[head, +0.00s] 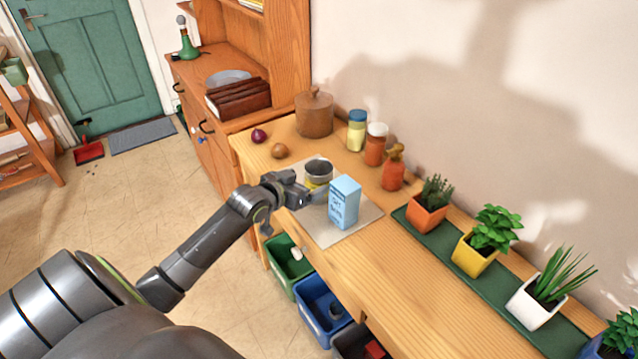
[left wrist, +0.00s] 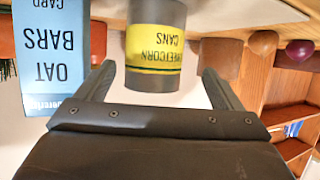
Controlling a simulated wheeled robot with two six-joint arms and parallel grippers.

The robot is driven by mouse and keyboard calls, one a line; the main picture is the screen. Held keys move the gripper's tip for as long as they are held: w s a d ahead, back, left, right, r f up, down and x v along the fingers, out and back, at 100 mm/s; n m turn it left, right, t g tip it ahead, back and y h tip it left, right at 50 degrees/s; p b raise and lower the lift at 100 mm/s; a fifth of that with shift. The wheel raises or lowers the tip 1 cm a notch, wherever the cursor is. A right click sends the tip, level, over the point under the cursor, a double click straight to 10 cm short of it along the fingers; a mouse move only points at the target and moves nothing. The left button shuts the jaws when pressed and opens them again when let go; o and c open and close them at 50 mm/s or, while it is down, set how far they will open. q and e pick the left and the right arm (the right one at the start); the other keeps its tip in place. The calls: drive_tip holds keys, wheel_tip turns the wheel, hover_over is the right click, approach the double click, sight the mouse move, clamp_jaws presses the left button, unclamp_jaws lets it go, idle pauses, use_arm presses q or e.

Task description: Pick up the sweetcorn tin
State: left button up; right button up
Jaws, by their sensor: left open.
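The sweetcorn tin (head: 318,172) is a grey can with a yellow label, standing upright on a pale mat on the wooden counter. In the left wrist view the picture is upside down, and the tin (left wrist: 155,45) shows between my two fingers with its label lettering readable. My left gripper (head: 308,187) is open and empty, right at the near side of the tin. Its fingers (left wrist: 157,75) lie to either side of the tin in that view, with gaps; I cannot tell how deep the tin sits between them. My right gripper is not in view.
A blue oat bars box (head: 344,203) stands close to the right of the tin, by my gripper. An onion (head: 279,151) lies left. Bins (head: 322,308) stand below the counter's front edge.

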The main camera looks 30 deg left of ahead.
use_arm(q)
drive_tip(key=shift+d+p+x, duration=0.2)
drive_tip(key=shift+p+x, duration=0.05)
drive_tip(key=shift+x, duration=1.3)
drive_tip(key=shift+d+p+x, duration=0.2)
drive_tip(key=shift+p+x, duration=0.05)
drive_tip(key=shift+x, duration=1.3)
drive_tip(key=shift+s+f, duration=0.1)
drive_tip(key=shift+f, duration=0.05)
drive_tip(key=c, duration=1.1)
drive_tip(key=shift+o, duration=0.2)
